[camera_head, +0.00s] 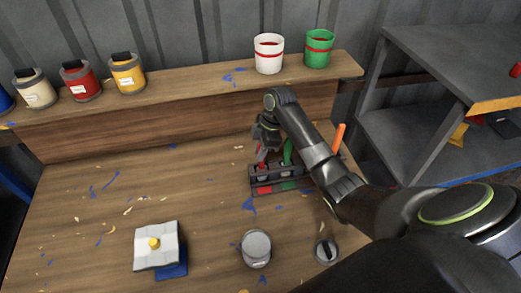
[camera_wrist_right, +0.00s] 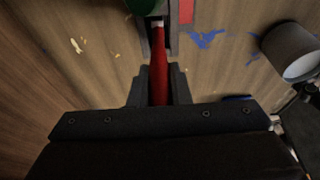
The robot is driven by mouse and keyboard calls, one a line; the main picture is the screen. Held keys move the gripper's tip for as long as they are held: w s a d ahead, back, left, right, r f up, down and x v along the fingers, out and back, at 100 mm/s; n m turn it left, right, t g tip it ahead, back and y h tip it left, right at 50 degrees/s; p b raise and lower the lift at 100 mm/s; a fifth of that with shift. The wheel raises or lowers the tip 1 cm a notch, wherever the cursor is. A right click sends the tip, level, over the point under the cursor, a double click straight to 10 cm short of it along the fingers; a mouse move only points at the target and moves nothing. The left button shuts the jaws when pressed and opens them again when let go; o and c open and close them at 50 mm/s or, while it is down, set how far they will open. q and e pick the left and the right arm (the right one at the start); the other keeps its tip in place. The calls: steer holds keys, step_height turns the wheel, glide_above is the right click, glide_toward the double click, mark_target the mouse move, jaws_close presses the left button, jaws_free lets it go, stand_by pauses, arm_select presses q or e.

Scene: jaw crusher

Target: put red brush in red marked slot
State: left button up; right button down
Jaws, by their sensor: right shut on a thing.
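The dark rack (camera_head: 254,181) stands on the workbench with red, green and other marks on its front. The red mark (camera_head: 264,190) is at its left part. My right gripper (camera_head: 263,143) is shut on the red brush (camera_head: 262,156), handle up, above the rack's left end by the red mark. I cannot tell whether its lower end is inside the slot. In the right wrist view the red handle (camera_wrist_right: 158,82) lies between my fingers (camera_wrist_right: 158,92), with the red mark beyond. A green brush (camera_head: 287,150) stands in the rack. My left gripper is out of view.
An orange-handled brush (camera_head: 338,138) shows right of my forearm. A grey can (camera_head: 256,247), a lid (camera_head: 326,251) and a cloth-topped blue block (camera_head: 172,270) are in front. Paint cans line the back shelf (camera_head: 200,88). The left bench is mostly clear.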

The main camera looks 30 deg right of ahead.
steer(key=c, duration=1.3)
jaws_free()
steer(key=shift+c, duration=0.2)
steer(key=p+v, duration=0.1)
steer(key=v, duration=1.1)
